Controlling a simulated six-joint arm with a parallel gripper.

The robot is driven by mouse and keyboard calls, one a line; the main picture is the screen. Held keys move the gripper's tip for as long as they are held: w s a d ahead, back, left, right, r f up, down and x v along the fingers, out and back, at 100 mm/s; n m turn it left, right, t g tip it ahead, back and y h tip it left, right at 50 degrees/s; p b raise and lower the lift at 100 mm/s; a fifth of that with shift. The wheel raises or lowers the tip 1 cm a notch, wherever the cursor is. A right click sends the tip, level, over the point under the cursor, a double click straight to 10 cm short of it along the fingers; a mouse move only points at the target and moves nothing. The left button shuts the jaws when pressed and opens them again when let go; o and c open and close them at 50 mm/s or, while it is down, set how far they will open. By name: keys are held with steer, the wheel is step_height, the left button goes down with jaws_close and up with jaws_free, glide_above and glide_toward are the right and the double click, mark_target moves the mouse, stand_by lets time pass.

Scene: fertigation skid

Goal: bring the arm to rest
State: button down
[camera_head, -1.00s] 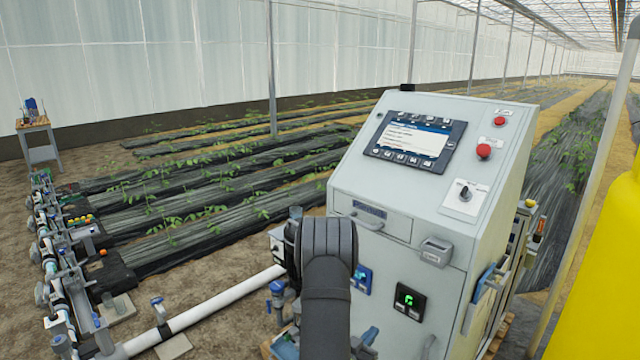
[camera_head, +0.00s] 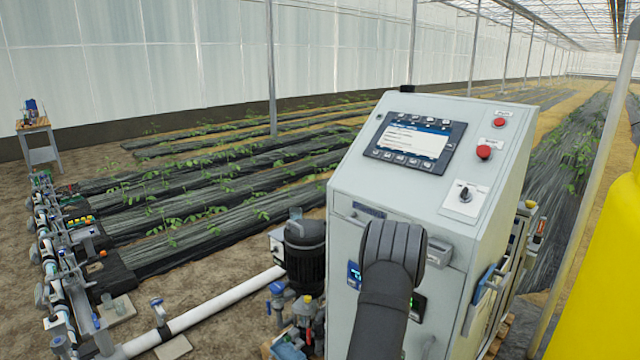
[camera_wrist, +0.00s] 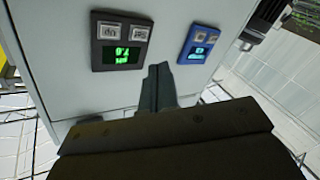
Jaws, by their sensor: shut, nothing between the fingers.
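My arm (camera_head: 385,285) rises from the bottom of the head view, in front of the grey control cabinet (camera_head: 345,200). The gripper itself is hidden in that view. In the wrist view my gripper (camera_wrist: 158,72) is shut and empty, its fingers together. They point toward the cabinet front (camera_wrist: 60,60), between a dark meter with a green display (camera_wrist: 122,52) and a blue meter (camera_wrist: 200,44). I cannot tell how far the fingertips are from the panel.
The cabinet carries a screen (camera_head: 414,141), a red button (camera_head: 484,152) and a rotary switch (camera_head: 464,195). A dark pump motor (camera_head: 305,255) stands left of it, with a white pipe (camera_head: 215,308). A yellow tank (camera_head: 605,270) is at right. Planted rows lie behind.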

steer(key=shift+s+d+f+n+y, duration=0.1)
steer(key=shift+s+d+n+y, duration=0.2)
steer(key=shift+n+y, duration=0.45)
steer(key=shift+s+d+n+y, duration=0.15)
steer(key=shift+s+n+y, duration=0.3)
steer(key=shift+n, duration=0.5)
steer(key=shift+w, duration=0.1)
steer(key=shift+w+a, duration=0.1)
steer(key=shift+w, duration=0.05)
steer(key=shift+w+a+m+g+h, duration=0.25)
steer(key=shift+a+m+h, duration=0.3)
steer(key=shift+m+h, duration=0.85)
steer(key=shift+w+a+m+g+h, duration=0.15)
steer(key=shift+a+m+g+h, duration=0.5)
steer(key=shift+m, duration=1.2)
steer(key=shift+w+a+m+h, duration=0.2)
steer(key=shift+a+m+h, duration=0.2)
steer(key=shift+m+h, duration=1.05)
steer(key=shift+d, duration=0.1)
